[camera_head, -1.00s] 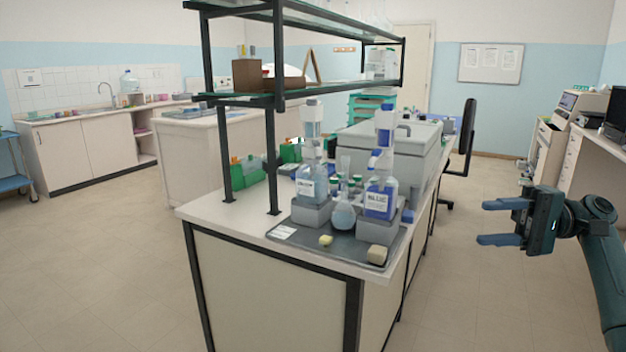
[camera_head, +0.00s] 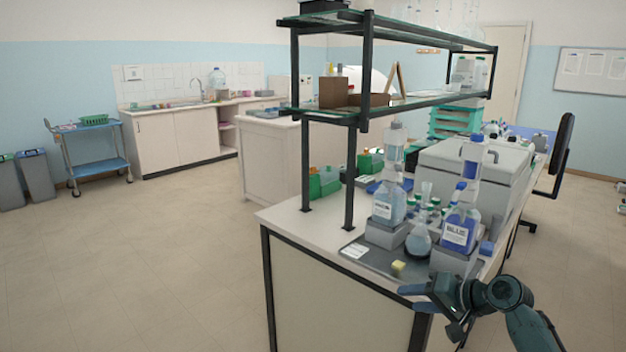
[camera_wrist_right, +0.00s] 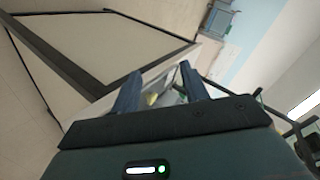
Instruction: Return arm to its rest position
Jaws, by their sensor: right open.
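My right gripper (camera_head: 415,298) is open and empty, in front of the near right corner of the lab bench in the head view. My right arm (camera_head: 530,325) comes in from the lower right. In the right wrist view its two blue fingers (camera_wrist_right: 158,88) stand apart, with a small yellow block (camera_wrist_right: 152,99) visible between and beyond them. I cannot tell the exact gap between the gripper and the bench edge. My left gripper is not in view.
The bench holds a grey tray (camera_head: 375,262) with a yellow block (camera_head: 398,267), a flask (camera_head: 418,241) and a bottle marked BLUE (camera_head: 460,225). A shelf frame (camera_head: 365,75) rises above it. A blue cart (camera_head: 90,150) stands at the far left. The left floor is clear.

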